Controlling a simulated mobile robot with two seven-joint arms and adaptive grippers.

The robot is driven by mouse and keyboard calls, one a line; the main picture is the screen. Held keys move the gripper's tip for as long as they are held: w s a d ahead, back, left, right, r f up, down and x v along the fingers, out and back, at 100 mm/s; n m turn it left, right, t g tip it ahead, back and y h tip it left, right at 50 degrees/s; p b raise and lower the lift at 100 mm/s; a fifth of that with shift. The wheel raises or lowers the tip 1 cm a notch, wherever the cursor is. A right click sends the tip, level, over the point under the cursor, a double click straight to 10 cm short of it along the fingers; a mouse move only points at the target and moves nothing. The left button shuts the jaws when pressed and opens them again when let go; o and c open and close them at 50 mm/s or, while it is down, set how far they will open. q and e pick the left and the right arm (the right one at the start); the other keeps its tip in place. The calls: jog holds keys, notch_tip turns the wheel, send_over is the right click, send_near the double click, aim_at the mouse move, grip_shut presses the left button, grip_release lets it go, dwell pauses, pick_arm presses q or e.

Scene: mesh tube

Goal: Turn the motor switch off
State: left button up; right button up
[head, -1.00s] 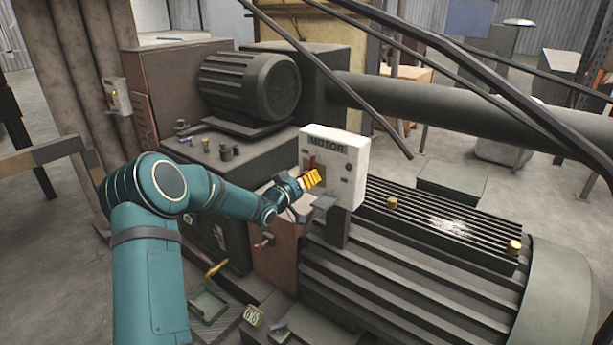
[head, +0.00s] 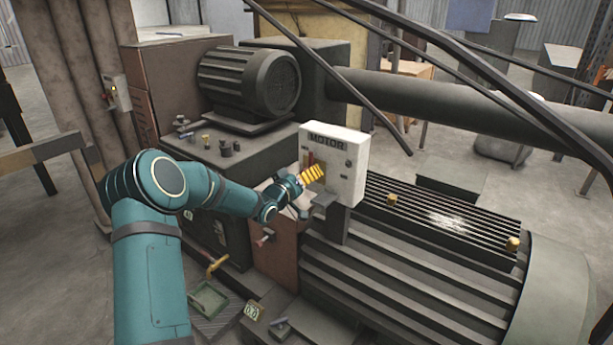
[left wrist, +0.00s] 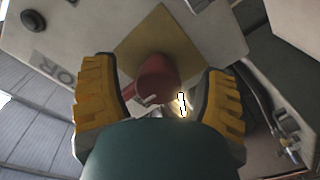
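The white motor switch box (head: 347,172), labelled MOTOR, stands upright on a post at the machine. Its red switch handle (head: 311,159) shows at the left of the front face, on a yellow plate. In the left wrist view the red handle (left wrist: 156,75) sits between the two yellow fingers of my left gripper (left wrist: 160,100), with a gap on each side. The yellow plate (left wrist: 165,40) is behind it. In the head view my left gripper (head: 313,174) is at the box front, just below the visible part of the handle. My right gripper is not in view.
A large finned motor (head: 400,270) lies right of and below the box. A smaller motor (head: 250,80) sits on the dark cabinet behind. Dark diagonal bars (head: 330,75) cross above the box. A second small switch box (head: 116,93) hangs at the left.

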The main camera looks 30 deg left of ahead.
pick_arm(q)
jog(key=s, duration=1.2)
jog(key=shift+a, duration=0.45)
